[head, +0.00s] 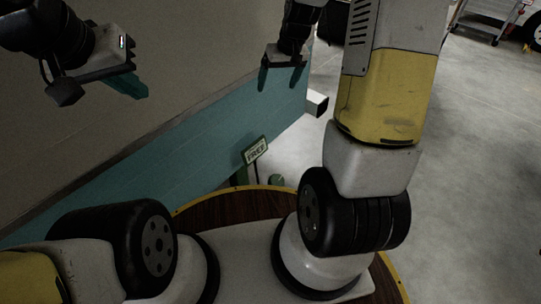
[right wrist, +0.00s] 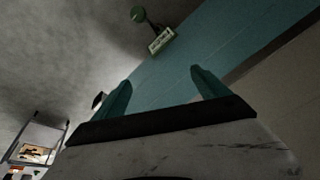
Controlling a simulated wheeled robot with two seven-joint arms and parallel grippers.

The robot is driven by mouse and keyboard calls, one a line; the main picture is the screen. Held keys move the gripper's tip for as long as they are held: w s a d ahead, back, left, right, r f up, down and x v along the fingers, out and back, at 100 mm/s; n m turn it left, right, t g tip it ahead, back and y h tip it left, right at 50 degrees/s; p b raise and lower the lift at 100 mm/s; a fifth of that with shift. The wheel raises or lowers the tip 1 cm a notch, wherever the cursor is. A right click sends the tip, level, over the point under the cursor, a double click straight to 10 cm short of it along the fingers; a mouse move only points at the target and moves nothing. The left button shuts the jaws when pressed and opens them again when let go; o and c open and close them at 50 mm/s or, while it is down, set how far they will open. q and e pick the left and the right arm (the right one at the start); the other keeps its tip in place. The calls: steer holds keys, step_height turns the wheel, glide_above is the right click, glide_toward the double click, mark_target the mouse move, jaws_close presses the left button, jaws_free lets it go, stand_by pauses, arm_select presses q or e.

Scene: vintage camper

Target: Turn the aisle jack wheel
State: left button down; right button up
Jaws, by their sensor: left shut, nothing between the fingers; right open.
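I cannot make out the jack wheel for certain in either view. My left gripper (head: 139,92) is shut and empty at the upper left, in front of the camper's side.
The camper's beige wall with its teal band (head: 130,178) fills the left. A white box-like end (head: 317,103) juts out past its corner. Grey floor (head: 470,160) lies open at the right. A metal shelf cart (head: 487,18) and a vehicle wheel (head: 535,32) stand far back.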

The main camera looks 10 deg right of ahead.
step_height(320, 180, down, 10)
steer(key=w+g, duration=0.1)
steer(key=w, duration=0.2)
steer(key=g, duration=0.2)
glide_above(278, 181)
steer(key=d, duration=0.1)
steer(key=shift+n, duration=0.4)
step_height(278, 181, down, 32)
steer(key=shift+w+r, duration=0.1)
steer(key=shift+r, duration=0.1)
steer(key=f, duration=0.4)
steer(key=a+f, duration=0.1)
steer(key=f, duration=0.1)
steer(key=shift+s+f, duration=0.2)
steer(key=shift+f, duration=0.15)
steer(key=shift+a+f, duration=0.15)
steer(key=shift+f, duration=0.55)
steer(key=c, duration=1.4)
